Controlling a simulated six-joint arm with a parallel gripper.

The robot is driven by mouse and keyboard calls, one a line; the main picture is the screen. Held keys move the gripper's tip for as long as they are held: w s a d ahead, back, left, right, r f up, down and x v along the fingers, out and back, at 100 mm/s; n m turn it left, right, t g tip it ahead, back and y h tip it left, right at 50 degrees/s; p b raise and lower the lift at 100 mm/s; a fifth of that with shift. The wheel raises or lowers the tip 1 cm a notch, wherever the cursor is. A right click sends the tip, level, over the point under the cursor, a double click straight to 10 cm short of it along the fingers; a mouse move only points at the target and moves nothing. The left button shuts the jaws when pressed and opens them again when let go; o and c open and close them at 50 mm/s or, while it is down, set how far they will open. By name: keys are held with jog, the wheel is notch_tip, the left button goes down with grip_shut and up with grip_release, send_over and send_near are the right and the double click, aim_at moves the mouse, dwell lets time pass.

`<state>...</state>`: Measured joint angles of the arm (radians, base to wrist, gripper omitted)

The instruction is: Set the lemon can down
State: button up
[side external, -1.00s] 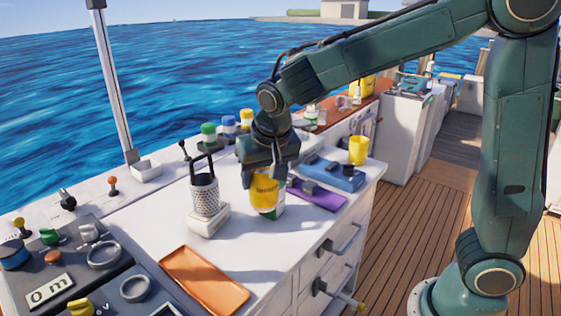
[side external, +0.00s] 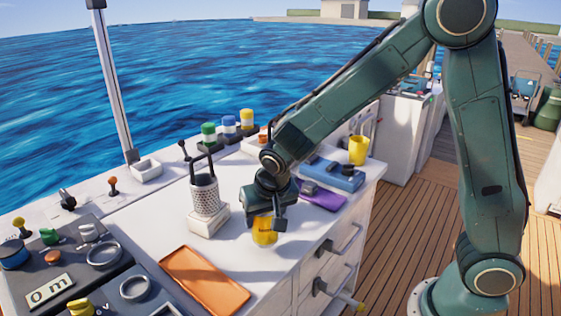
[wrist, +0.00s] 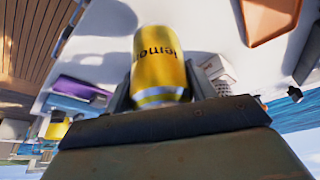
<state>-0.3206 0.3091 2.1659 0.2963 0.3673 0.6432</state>
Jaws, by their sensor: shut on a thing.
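The yellow lemon can (side external: 264,234) is between the fingers of my gripper (side external: 266,218), low over the white counter (side external: 225,245). I cannot tell whether its base touches the counter. In the wrist view the can (wrist: 160,62) shows its "lemon" lettering, with a finger on each side of it. My gripper (wrist: 158,95) is shut on it. The upper part of the can is hidden by my gripper in the side view.
An orange tray (side external: 205,280) lies to the left front. A white mesh holder (side external: 206,200) stands to the left. Behind on the right are a purple cloth-like item (side external: 320,198), a blue case (side external: 338,176) and a yellow cup (side external: 359,150). Drawer handles (side external: 345,242) stick out at the front.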

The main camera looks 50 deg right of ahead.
aim_at(265, 226)
jog(key=shift+f, duration=1.45)
jog(key=shift+f, duration=0.1)
jog(key=o, duration=1.2)
jog(key=shift+v, duration=6.1)
